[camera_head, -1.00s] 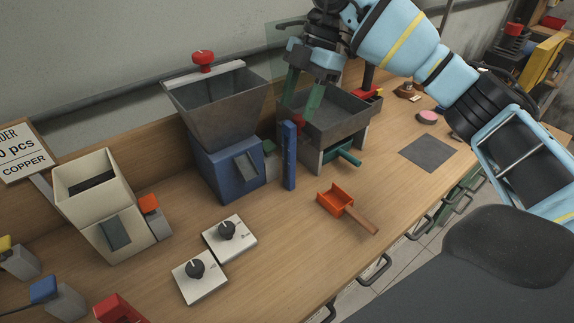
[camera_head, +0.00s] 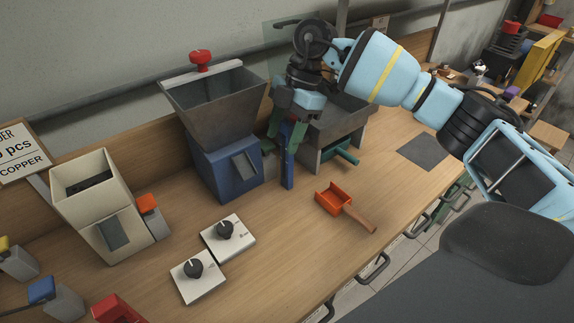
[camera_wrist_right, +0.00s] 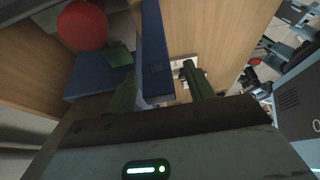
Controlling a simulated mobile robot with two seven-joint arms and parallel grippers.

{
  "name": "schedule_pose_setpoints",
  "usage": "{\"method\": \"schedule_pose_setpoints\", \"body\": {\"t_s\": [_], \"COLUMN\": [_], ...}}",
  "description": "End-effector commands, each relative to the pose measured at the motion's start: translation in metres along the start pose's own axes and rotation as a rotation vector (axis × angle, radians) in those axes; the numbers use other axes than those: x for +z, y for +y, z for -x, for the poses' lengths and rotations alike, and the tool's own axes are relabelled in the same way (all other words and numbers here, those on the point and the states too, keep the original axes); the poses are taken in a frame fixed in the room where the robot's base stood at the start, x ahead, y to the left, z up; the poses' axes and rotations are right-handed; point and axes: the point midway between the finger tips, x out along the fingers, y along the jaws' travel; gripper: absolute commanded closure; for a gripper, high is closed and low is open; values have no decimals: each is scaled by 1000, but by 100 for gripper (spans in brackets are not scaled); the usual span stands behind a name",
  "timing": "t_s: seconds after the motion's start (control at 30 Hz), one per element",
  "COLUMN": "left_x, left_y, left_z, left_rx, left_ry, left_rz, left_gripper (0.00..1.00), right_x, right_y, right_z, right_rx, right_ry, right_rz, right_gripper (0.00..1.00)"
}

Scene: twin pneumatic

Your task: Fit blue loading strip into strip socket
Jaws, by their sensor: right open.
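The blue loading strip (camera_head: 288,170) stands upright on the bench between the blue-based hopper machine and the grey tray stand. It also shows in the right wrist view (camera_wrist_right: 154,45), running between the green fingers, closer to the left one. My right gripper (camera_head: 285,140) is open, with its fingers pointing down on either side of the strip's upper part. The same gripper shows in the wrist view (camera_wrist_right: 160,85). I cannot tell whether a finger touches the strip. The strip socket cannot be made out for certain. My left gripper is not in view.
The hopper machine (camera_head: 222,165) stands close left of the strip, with a red knob (camera_head: 201,60) above. The grey tray stand (camera_head: 340,122) is close right. An orange scoop (camera_head: 335,199) and two dial boxes (camera_head: 228,236) lie in front. The bench between them is clear.

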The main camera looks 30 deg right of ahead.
Motion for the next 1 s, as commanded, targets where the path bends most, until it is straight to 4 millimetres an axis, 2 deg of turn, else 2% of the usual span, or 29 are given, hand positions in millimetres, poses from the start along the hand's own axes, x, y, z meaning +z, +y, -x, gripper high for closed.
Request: {"method": "schedule_pose_setpoints", "body": {"t_s": [0.17,0.57,1.0], "left_x": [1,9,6], "left_y": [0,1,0], "left_z": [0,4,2], "left_rx": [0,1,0], "left_ry": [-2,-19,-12], "left_rz": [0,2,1], "left_gripper": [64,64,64], "right_x": [0,0,-2], "right_y": [0,0,0], "right_z": [0,0,4], "right_rx": [0,1,3], "right_ry": [0,0,1], "right_rz": [0,0,1], "right_gripper": [49,100,100]}}
